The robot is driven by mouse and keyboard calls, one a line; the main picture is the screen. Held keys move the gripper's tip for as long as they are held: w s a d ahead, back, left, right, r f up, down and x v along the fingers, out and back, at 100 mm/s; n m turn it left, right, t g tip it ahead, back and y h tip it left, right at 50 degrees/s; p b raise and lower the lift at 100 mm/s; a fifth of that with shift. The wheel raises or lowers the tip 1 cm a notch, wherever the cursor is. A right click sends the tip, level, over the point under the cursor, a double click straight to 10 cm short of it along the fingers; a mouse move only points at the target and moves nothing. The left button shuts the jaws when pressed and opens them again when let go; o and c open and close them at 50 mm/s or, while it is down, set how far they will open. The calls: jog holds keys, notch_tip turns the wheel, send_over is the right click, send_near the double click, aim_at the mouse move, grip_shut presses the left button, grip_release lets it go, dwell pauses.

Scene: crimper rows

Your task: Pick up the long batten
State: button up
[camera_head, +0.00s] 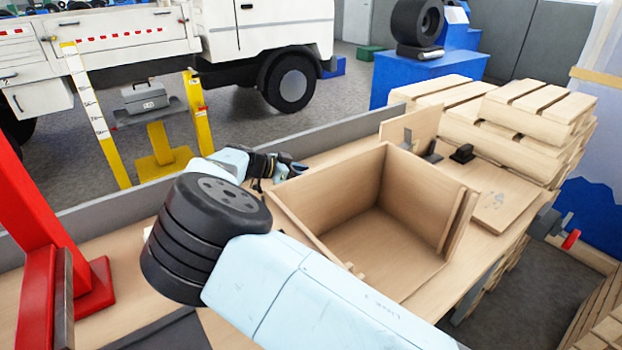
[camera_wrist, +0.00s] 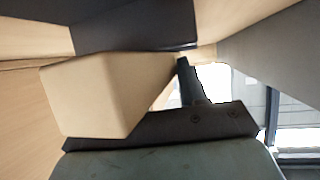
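My gripper (camera_head: 282,170) is over the far side of the bench, beside the outer left wall of the open wooden box. In the wrist view, a pale wooden piece (camera_wrist: 85,95) with a squared end sits close in front of the palm and covers its left part. One dark finger (camera_wrist: 190,82) shows just right of this piece; the other finger is hidden. I cannot tell whether the wood is gripped or only near, nor whether it is the long batten. No whole long batten shows in the head view; my arm hides part of the bench.
The wooden box (camera_head: 385,240) stands on the bench, close to my arm. A grey rail (camera_head: 110,205) runs along the bench's far edge. A red stand (camera_head: 95,290) is at left, a vise (camera_head: 552,225) at right. Stacked pallets (camera_head: 530,115) stand behind.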

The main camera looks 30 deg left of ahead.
jog(key=c, duration=0.7)
jog(key=shift+r, duration=0.1)
